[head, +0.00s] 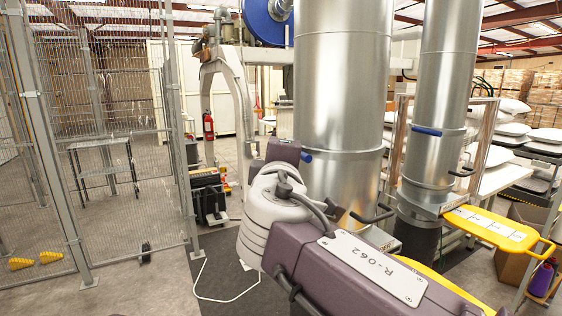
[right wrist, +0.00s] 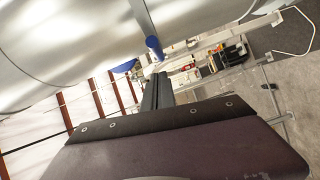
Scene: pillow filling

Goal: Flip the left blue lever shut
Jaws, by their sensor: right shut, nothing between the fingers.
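The left blue lever (head: 306,157) shows as a small blue piece at the left edge of the left silver pipe (head: 342,90), just beside the purple end of my right arm. In the right wrist view a blue lever (right wrist: 154,47) stands right at the fingertips of my right gripper (right wrist: 157,78). The gripper's dark fingers are together with nothing between them. Whether they touch the lever I cannot tell. The right pipe (head: 442,85) has its own blue lever (head: 427,131) lying level across its front. My left gripper is out of view.
A yellow tray (head: 492,228) juts out by the right pipe. Black handles (head: 372,215) stick out from the pipes. A wire mesh fence (head: 110,120) stands at left, and a red fire extinguisher (head: 208,126) behind. Floor between fence and pipes is mostly open.

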